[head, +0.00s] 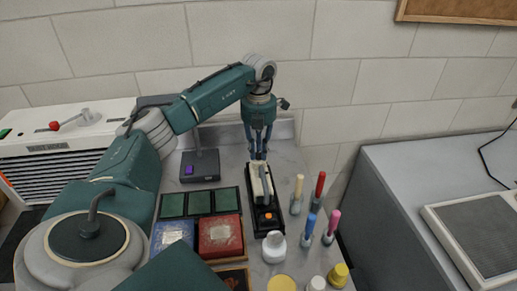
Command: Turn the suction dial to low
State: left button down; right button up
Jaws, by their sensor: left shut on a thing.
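A narrow cream-and-black device (259,182) lies lengthwise on the grey worktop, with a grey handle along its top and an orange spot (268,216) on its near black part. My left gripper (258,156) points straight down at the far end of this device. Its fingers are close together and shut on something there. The gripped part is small and mostly hidden by the fingers, and I cannot make out dial markings or a setting. My right gripper is not in view.
Upright tools with coloured handles (309,223), a white bottle (274,246) and small jars stand right of and before the device. Dark green trays (200,203) and a red box (221,236) lie left. A grey cabinet (390,205) stands right, beyond a gap. The wall is behind.

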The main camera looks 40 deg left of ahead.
aim_at(259, 154)
pick_arm(q)
jog(key=n+p, duration=0.1)
jog(key=n, duration=0.3)
jog(key=shift+r, duration=0.1)
jog(key=shift+n, duration=1.8)
jog(key=c, duration=1.6)
grip_release()
jog(key=shift+o, duration=0.2)
notch_tip(259, 154, up, 12)
